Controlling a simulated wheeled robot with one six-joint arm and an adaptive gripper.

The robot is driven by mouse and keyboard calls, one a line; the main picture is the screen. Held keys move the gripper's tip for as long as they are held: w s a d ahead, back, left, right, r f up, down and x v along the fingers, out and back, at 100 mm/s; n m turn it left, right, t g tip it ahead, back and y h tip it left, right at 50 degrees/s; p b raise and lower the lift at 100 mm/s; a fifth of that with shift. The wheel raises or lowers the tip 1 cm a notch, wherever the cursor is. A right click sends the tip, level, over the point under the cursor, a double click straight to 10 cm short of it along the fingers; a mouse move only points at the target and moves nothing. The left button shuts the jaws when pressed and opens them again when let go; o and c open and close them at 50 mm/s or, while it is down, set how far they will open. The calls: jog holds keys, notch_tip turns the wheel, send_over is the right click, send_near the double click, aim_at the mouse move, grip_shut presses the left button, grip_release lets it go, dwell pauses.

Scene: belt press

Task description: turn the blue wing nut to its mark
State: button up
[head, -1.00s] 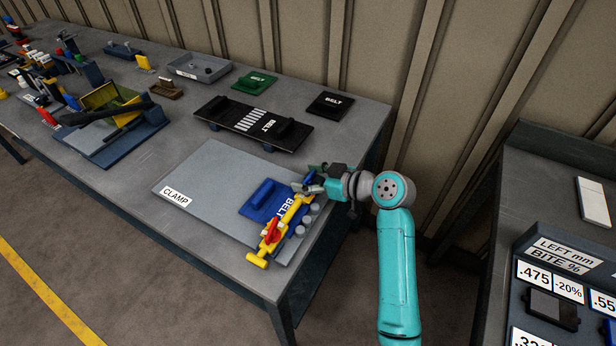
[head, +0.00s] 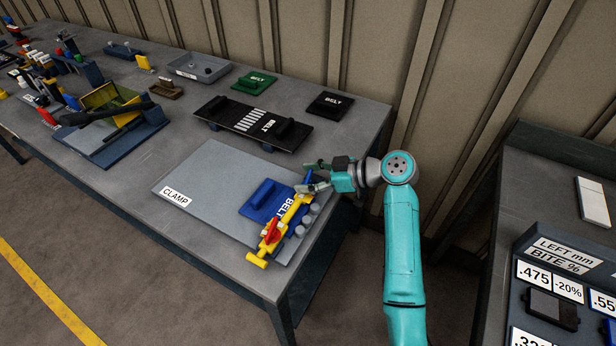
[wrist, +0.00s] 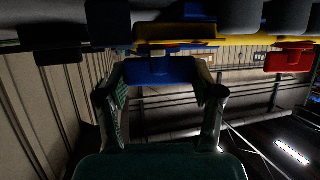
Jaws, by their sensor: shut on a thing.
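The blue wing nut (wrist: 158,70) is between my gripper's fingers in the wrist view. In the head view only a small blue part of it (head: 309,177) shows at the far end of the yellow clamp bar (head: 292,212). My gripper (head: 314,178) is shut on the wing nut; its fingers (wrist: 160,82) sit on either side of it. A red wing nut (head: 272,231) is at the near end of the yellow bar, and it also shows at the right in the wrist view (wrist: 290,58). The mark cannot be made out.
A blue BELT block (head: 264,198) lies beside the bar on the grey CLAMP plate (head: 215,175). Several grey knobs (head: 307,220) stand along the bar's right side. A black BELT board (head: 225,113) lies behind the plate. The wall is close behind the table.

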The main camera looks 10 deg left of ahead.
jog(key=o, duration=1.1)
jog(key=shift+o, duration=0.2)
jog(key=v, duration=1.2)
jog(key=shift+f, duration=0.1)
